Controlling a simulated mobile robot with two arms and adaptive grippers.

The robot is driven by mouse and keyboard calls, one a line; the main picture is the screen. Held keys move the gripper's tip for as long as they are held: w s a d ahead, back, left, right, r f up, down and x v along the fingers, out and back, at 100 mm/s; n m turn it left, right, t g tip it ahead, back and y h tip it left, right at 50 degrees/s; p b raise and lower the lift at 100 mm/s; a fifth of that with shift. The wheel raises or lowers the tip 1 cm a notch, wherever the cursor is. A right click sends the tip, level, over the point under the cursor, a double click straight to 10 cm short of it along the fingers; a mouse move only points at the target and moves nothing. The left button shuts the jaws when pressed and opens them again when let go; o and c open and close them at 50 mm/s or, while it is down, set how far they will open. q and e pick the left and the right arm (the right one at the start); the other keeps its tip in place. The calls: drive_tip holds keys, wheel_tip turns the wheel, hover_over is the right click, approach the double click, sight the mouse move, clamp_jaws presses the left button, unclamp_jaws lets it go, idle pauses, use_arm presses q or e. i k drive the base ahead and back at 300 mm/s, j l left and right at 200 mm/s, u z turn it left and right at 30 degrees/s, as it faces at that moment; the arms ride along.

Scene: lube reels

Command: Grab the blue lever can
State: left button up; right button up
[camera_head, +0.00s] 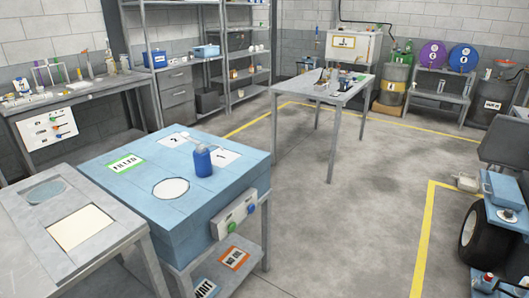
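A small blue can (203,161) with a grey top stands upright on the light blue workbench (120,195) in the left middle of the head view. It stands near white marked patches on the bench top, behind and right of a white round patch. Whether it has a lever is too small to tell. Neither of my grippers shows in this view.
A grey table (20,262) adjoins the bench at lower left. A wheeled cart (505,215) stands at right. A small table (350,90) with items, shelves (246,85) and a purple and a blue reel (463,57) are behind. The central floor is clear.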

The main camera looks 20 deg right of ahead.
sight(201, 154)
drive_tip(key=z, duration=0.2)
drive_tip(key=l+u, duration=0.1)
drive_tip(key=u, duration=0.55)
drive_tip(key=i+l+u, duration=0.2)
drive_tip(key=l+u, duration=0.2)
drive_tip(key=l, duration=0.15)
drive_tip(key=i+l+u, duration=0.15)
drive_tip(key=l+u, duration=0.2)
drive_tip(key=l, duration=0.25)
drive_tip(key=l+u, duration=0.4)
drive_tip(key=l, duration=0.2)
